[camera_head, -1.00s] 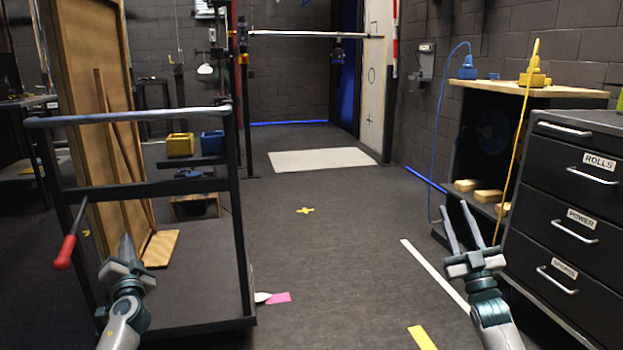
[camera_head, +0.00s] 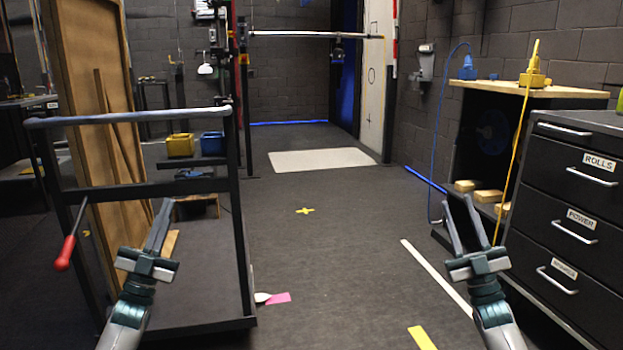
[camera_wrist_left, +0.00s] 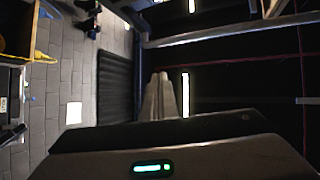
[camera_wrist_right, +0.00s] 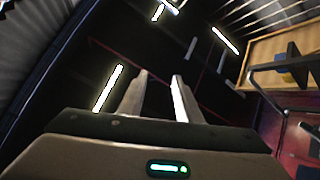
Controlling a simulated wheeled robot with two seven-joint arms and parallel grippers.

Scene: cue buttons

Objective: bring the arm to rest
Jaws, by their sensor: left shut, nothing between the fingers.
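My left gripper (camera_head: 166,203) stands at the lower left in the head view, in front of the black cart frame, with its fingers pointing up and forward. Its two fingers lie together, shut and empty; they also show side by side in the left wrist view (camera_wrist_left: 160,76). My right gripper (camera_head: 457,197) is at the lower right, left of the black drawer cabinet. Its fingers are apart with nothing between them, as the right wrist view (camera_wrist_right: 159,74) also shows. Neither gripper appears to touch anything.
The cart's pale top bar (camera_head: 130,116) and red-gripped lever (camera_head: 65,252) are near my left arm. The drawer cabinet (camera_head: 562,205) and a wooden-topped shelf unit (camera_head: 530,90) stand at the right. The grey floor (camera_head: 340,255) between is open, with a yellow cross (camera_head: 305,210).

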